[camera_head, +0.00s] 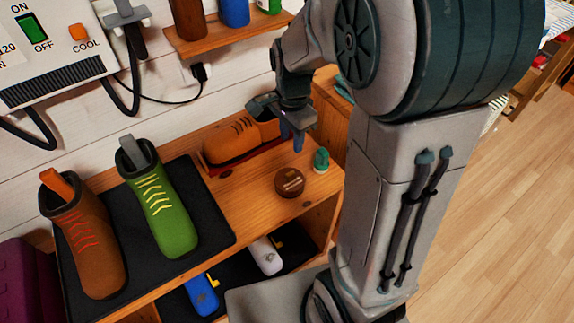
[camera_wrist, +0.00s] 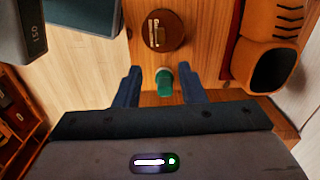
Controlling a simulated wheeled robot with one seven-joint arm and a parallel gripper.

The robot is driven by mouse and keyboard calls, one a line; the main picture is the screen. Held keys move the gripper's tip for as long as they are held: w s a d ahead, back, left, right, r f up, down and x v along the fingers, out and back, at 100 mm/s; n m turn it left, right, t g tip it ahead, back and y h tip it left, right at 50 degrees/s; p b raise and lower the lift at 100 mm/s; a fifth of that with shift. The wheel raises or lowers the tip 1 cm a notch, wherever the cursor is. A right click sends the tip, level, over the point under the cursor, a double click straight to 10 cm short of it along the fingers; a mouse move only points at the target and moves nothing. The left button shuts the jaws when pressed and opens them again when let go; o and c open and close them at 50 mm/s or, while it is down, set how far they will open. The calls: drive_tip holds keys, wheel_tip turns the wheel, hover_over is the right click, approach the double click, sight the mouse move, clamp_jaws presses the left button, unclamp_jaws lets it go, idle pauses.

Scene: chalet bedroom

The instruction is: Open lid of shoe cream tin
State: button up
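The shoe cream tin (camera_head: 289,182) is a round brown tin with a pale label on its lid. It stands on the wooden bench top, and its lid appears shut. It also shows at the top middle of the wrist view (camera_wrist: 163,30). My gripper (camera_head: 291,137) is above the bench, behind the tin in the head view. In the wrist view its two dark blue fingers (camera_wrist: 160,86) are wide apart with nothing held between them. A small green object (camera_wrist: 164,80) stands between the fingers' lines of sight, beside the tin; it also shows in the head view (camera_head: 321,160).
An orange-brown shoe (camera_head: 229,143) lies on a red tray behind the tin. A green boot (camera_head: 160,205) and a brown boot (camera_head: 88,240) stand on a black mat at left. A wall shelf (camera_head: 228,35) holds bottles above. Bare wood surrounds the tin's left side.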

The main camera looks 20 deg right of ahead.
sight(290, 173)
wheel_tip(290, 173, down, 14)
drive_tip(key=shift+w+f+b, duration=0.15)
drive_tip(key=shift+f+b, duration=0.05)
drive_tip(key=shift+b, duration=0.95)
clamp_jaws()
